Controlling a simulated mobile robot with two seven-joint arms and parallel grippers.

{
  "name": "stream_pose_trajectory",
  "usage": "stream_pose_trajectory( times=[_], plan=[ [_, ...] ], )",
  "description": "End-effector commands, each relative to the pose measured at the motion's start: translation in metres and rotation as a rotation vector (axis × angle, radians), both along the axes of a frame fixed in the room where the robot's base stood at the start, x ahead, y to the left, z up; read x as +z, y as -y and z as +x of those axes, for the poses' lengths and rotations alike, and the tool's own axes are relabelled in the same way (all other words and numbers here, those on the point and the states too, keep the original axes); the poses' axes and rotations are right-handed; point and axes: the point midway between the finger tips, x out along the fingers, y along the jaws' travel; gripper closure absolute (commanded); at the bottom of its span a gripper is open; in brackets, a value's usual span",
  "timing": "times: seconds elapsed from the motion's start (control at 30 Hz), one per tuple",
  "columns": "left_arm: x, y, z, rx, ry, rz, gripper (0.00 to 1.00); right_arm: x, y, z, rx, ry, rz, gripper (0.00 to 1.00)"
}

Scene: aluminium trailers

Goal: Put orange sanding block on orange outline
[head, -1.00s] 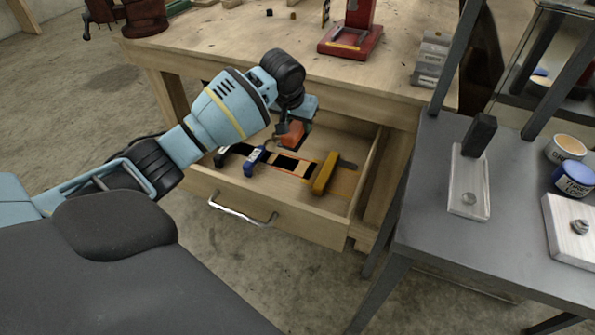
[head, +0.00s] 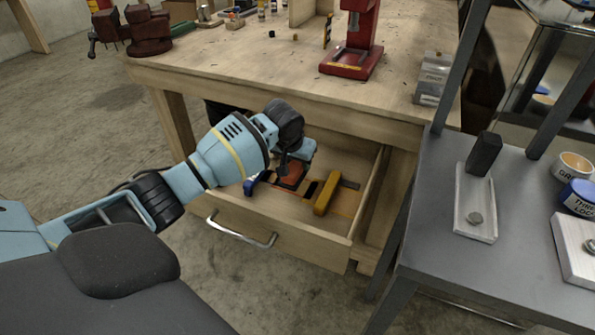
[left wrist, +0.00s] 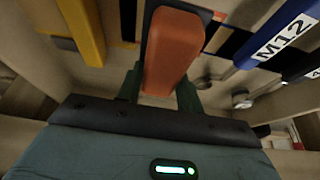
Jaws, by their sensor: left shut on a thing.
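The orange sanding block (head: 290,175) is in my left gripper (head: 296,160), over the open drawer (head: 240,219). In the left wrist view the block (left wrist: 172,50) sits between the two dark green fingers, which are shut on it. Black cut-out shapes with orange edging (head: 312,190) show on the drawer floor beside the block. The gripper and block hide part of the floor, so I cannot tell which outline is under the block or whether it touches the floor. My right gripper is not in view.
A yellow tool (head: 325,193) lies in the drawer right of the block. A blue tool marked M12 (left wrist: 280,38) lies on the other side. The drawer's right wall (head: 368,195) is close by. A grey table (head: 420,220) stands to the right.

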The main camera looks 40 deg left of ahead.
Motion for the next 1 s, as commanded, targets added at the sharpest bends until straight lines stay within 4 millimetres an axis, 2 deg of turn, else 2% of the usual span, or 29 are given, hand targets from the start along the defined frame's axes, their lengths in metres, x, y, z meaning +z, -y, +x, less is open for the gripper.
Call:
stream_pose_trajectory(
  times=[0.03,0.1,0.2,0.67,0.7,0.87,1.0],
  plan=[
    [-0.012,0.0,-0.001,-0.001,-0.005,0.0,0.89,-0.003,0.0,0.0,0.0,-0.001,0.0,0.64],
    [-0.022,0.0,-0.001,0.0,-0.004,0.0,0.89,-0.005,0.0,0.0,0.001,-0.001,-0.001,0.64],
    [-0.03,0.0,0.0,0.0,-0.002,0.0,0.89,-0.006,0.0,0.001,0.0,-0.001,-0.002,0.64],
    [-0.035,0.0,0.0,0.001,-0.001,-0.001,0.89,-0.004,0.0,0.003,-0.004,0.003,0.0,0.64],
    [-0.036,0.0,0.0,0.001,-0.001,-0.001,0.63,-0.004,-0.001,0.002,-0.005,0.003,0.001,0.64],
    [-0.036,0.0,0.0,0.001,-0.001,-0.001,0.42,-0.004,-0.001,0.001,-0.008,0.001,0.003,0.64],
    [-0.036,0.0,0.0,0.0,-0.001,0.0,0.42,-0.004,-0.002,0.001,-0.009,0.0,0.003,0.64]
  ],
)
